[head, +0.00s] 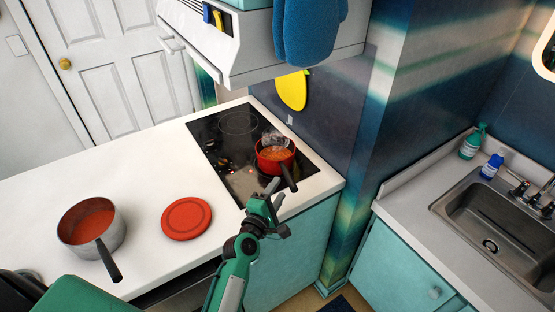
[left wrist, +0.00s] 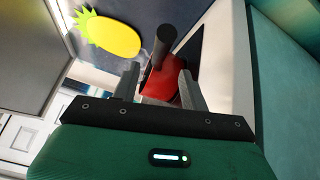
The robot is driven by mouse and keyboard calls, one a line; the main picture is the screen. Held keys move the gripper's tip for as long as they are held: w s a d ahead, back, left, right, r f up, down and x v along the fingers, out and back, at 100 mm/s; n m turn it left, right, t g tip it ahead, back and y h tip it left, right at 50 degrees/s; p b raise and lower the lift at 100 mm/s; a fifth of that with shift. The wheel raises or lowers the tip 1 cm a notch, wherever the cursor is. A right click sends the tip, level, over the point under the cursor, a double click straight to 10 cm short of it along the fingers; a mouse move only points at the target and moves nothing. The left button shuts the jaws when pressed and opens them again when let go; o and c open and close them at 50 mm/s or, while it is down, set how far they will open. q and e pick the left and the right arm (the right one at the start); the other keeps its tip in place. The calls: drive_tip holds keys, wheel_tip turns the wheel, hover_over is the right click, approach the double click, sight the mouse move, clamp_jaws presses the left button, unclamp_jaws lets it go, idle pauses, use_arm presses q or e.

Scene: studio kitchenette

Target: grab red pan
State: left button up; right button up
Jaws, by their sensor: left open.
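The red pan (head: 272,158) stands on the black cooktop (head: 215,135) near its right side, with reddish food and steam in it. Its dark handle (head: 289,178) points toward the front right. My left gripper (head: 275,201) is open and empty, just in front of the handle and apart from it in the head view. In the left wrist view the red pan (left wrist: 160,85) and its dark handle (left wrist: 165,42) show beyond and between the two open fingers (left wrist: 157,88). My right gripper is not in view.
A grey pot (head: 88,222) with red contents and a red round lid (head: 186,218) lie on the white counter (head: 140,170) at left. A range hood (head: 250,45) with a blue mitt (head: 308,30) hangs above the cooktop. A sink (head: 495,230) is at right.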

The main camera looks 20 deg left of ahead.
sight(282, 168)
use_arm(q)
drive_tip(key=shift+w, duration=0.7)
drive_tip(key=shift+w+r+p, duration=0.15)
drive_tip(key=shift+w+p, duration=0.2)
drive_tip(key=shift+w, duration=0.15)
drive_tip(key=w+p, duration=0.1)
drive_tip(key=w, duration=0.2)
drive_tip(key=shift+w, duration=0.7)
drive_tip(key=c, duration=0.9)
clamp_jaws()
